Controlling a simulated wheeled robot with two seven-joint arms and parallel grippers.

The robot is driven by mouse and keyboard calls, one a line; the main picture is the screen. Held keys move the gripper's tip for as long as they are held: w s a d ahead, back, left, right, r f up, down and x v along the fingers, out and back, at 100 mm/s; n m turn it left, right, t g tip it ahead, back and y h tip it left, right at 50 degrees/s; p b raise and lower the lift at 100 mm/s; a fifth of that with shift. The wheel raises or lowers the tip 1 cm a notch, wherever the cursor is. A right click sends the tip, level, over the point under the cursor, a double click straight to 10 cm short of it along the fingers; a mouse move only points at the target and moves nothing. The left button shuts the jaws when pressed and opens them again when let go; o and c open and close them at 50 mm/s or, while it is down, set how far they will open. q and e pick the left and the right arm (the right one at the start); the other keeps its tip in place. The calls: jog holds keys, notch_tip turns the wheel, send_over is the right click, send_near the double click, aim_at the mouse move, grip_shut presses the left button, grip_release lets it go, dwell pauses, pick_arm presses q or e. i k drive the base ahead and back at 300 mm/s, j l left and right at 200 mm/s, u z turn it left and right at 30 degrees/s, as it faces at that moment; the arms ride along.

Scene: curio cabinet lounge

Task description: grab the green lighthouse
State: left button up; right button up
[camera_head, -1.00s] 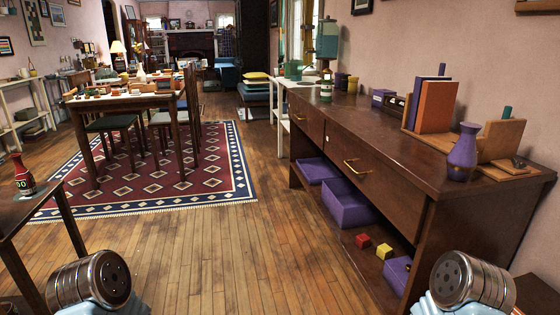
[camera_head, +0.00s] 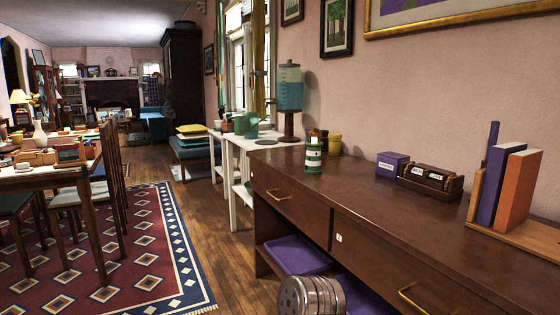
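The green lighthouse (camera_head: 313,154) is a small green-and-white banded tower. It stands upright near the far left part of the dark wooden sideboard top (camera_head: 345,192). Part of one of my arms shows as a round metal joint at the bottom edge, below the sideboard front. Neither gripper is in view, and nothing touches the lighthouse.
Yellow and dark cups (camera_head: 334,143) stand behind the lighthouse. A purple box (camera_head: 391,165), a brown calendar block (camera_head: 431,181) and bookends with books (camera_head: 512,187) stand to the right. A white table (camera_head: 238,150) adjoins the sideboard's far end.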

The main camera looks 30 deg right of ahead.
aim_at(313, 159)
jog(key=i+j+z, duration=0.1)
jog(key=i+z, duration=0.3)
jog(key=i+j+z, duration=0.35)
jog(key=i, duration=0.25)
